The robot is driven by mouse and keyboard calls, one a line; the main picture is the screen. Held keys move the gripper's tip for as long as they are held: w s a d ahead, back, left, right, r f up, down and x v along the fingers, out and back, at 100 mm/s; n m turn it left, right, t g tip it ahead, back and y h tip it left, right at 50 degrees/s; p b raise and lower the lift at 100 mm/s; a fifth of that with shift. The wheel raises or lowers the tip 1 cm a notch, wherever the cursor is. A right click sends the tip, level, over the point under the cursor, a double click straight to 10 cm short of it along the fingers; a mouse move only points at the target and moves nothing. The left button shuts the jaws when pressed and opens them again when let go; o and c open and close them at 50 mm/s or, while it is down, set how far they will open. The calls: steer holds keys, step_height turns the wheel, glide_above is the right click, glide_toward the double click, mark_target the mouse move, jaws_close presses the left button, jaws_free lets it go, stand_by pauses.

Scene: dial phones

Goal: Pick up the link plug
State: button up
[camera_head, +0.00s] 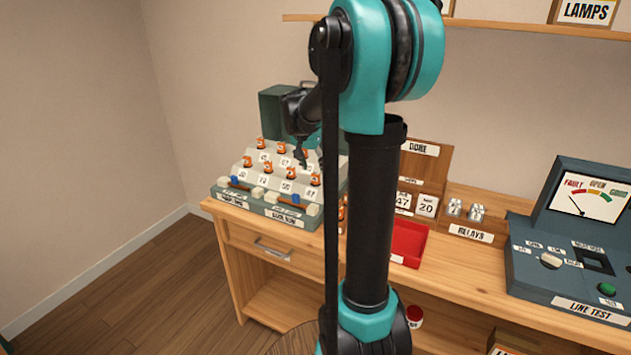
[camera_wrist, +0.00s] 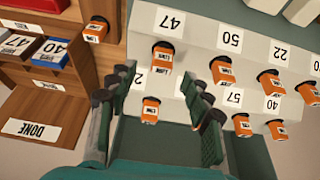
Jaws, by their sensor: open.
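Several orange plugs with dark caps and white labels stand on the stepped white panel; the label lettering is too small to read surely. One plug (camera_wrist: 150,109) shows between the fingers of my gripper (camera_wrist: 160,78) in the wrist view, and another plug (camera_wrist: 161,57) shows just beyond the fingertips. A further plug (camera_wrist: 96,31) stands apart at the wooden rack. I cannot tell which single one is the link plug. My gripper is open and empty above the panel; it also shows in the head view (camera_head: 303,158), partly hidden by my arm.
The numbered panel (camera_head: 262,210) stands at the desk's left end, with blue-handled parts on its front. Right of it are a red tray (camera_head: 408,240), a wooden DONE rack (camera_head: 428,165), relays (camera_head: 466,212) and a line test box (camera_head: 570,275). More plugs (camera_wrist: 222,70) crowd the panel.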

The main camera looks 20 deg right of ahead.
mark_target(315, 173)
steer(key=shift+w+x, duration=0.15)
steer(key=shift+x, duration=1.25)
steer(key=shift+w+x, duration=0.15)
steer(key=shift+x, duration=1.25)
steer(key=shift+r, duration=0.15)
steer(key=c, duration=1.1)
steer(key=shift+o, duration=0.2)
step_height(315, 173, up, 20)
